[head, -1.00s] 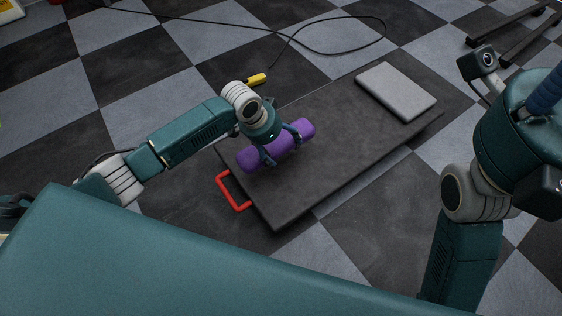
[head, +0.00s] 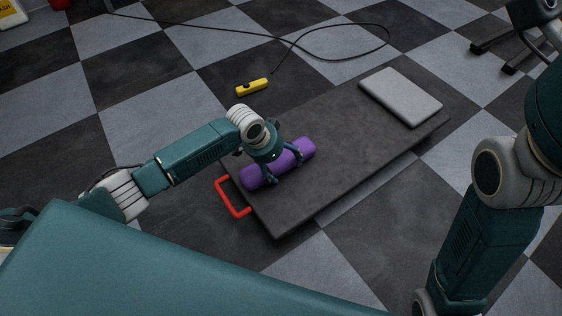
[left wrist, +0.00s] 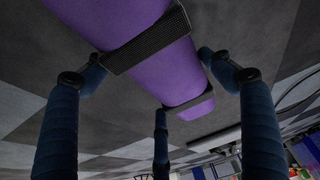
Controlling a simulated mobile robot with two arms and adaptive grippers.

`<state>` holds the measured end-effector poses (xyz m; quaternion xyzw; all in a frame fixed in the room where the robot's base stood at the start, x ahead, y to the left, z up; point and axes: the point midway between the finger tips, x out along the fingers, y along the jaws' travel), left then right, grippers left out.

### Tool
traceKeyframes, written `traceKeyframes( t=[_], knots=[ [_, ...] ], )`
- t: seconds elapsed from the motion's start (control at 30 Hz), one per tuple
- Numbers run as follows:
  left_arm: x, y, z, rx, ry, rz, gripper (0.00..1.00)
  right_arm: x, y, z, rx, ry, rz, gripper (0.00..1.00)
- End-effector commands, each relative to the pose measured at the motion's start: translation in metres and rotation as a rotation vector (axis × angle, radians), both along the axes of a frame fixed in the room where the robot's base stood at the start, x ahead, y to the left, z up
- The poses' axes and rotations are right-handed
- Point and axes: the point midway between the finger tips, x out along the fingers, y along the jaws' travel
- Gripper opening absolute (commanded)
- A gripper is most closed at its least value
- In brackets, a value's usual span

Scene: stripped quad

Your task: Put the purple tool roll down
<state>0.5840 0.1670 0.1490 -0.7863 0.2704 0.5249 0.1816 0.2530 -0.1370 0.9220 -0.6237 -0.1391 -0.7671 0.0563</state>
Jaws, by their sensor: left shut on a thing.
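The purple tool roll (head: 255,176) is a thick cylinder at the left end of a low dark platform (head: 330,160). My left gripper (head: 284,169) is shut on it, with its fingers around the roll. I cannot tell whether the roll touches the platform or hangs just above it. In the left wrist view the roll (left wrist: 165,75) fills the upper middle, with two dark straps across it and my blue fingers on its sides. My right arm shows at the right edge of the head view; its gripper is out of view.
A grey closed laptop-like slab (head: 401,96) lies on the platform's far right end. A red handle (head: 232,198) sticks out at its near left. A yellow tool (head: 252,87) and a black cable (head: 330,22) lie on the checkered floor. The platform's middle is clear.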

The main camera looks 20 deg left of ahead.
Motion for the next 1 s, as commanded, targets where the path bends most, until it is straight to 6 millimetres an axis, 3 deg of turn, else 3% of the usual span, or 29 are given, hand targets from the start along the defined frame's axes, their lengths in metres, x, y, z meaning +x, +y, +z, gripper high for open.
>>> traceKeyframes(
  t=[0.03, 0.13, 0.5, 0.57, 0.8, 1.0],
  knots=[
    [0.0, 0.0, -0.002, 0.0, 0.001, 0.0, 0.83, 0.0, 0.0, 0.0, 0.0, 0.001, 0.0, 0.32],
    [0.0, 0.0, -0.001, 0.0, 0.0, 0.0, 1.0, 0.0, 0.0, 0.0, 0.0, 0.001, 0.0, 0.32],
    [0.0, 0.001, 0.004, 0.001, -0.001, 0.0, 1.0, -0.001, 0.0, 0.001, 0.0, -0.002, 0.0, 0.32],
    [-0.002, 0.002, 0.011, 0.0, 0.0, 0.001, 1.0, 0.001, 0.0, 0.005, 0.0, 0.001, 0.001, 0.32],
    [-0.016, 0.013, 0.058, 0.001, 0.0, 0.0, 1.0, 0.03, -0.003, -0.007, 0.006, 0.118, 0.005, 0.32],
    [-0.028, 0.022, 0.093, 0.001, 0.001, 0.0, 1.0, 0.043, -0.005, -0.019, 0.012, 0.192, 0.01, 0.32]
  ],
)
